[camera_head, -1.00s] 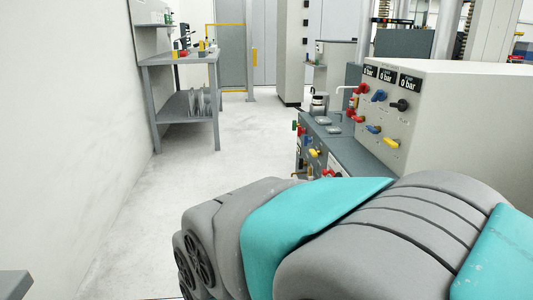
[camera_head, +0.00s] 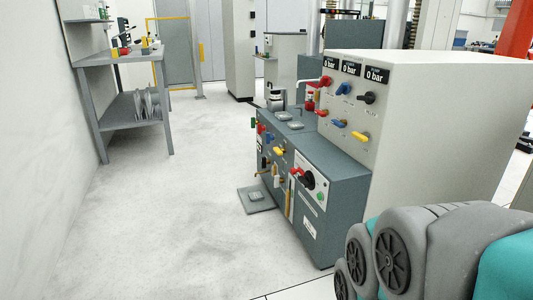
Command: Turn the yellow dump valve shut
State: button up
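The hydraulic console has two yellow handles, and their labels are too small to tell which one is the dump valve. One yellow handle (camera_head: 360,136) is at the lower right of the cream upper panel (camera_head: 350,112), pointing to the lower right. The other yellow handle (camera_head: 279,151) is on the grey lower cabinet (camera_head: 345,178), tilted a little. My gripper is out of view; only part of my arm shows at the bottom right, in front of the console.
Red, blue and black handles (camera_head: 367,98) sit around the panel under displays reading 0 bar (camera_head: 376,74). A grey pedal plate (camera_head: 254,199) lies on the floor before the cabinet. A grey bench (camera_head: 122,58) stands far left. The floor between is clear.

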aim_at(278, 151)
jog(key=i, duration=0.55)
jog(key=i+j+z, duration=0.1)
jog(key=i+j, duration=0.15)
jog(key=i+j+z, duration=0.1)
jog(key=j, duration=0.3)
jog(key=i+j+z, duration=0.1)
jog(key=i+j, duration=0.4)
jog(key=j, duration=0.2)
jog(key=i+j+z, duration=0.15)
jog(key=j, duration=0.2)
jog(key=i+j+z, duration=0.1)
jog(key=j, duration=0.25)
jog(key=i+j+z, duration=0.1)
jog(key=i+j, duration=0.15)
jog(key=j, duration=0.15)
jog(key=j+z, duration=0.2)
jog(key=j, duration=1.6)
jog(key=i+j, duration=0.05)
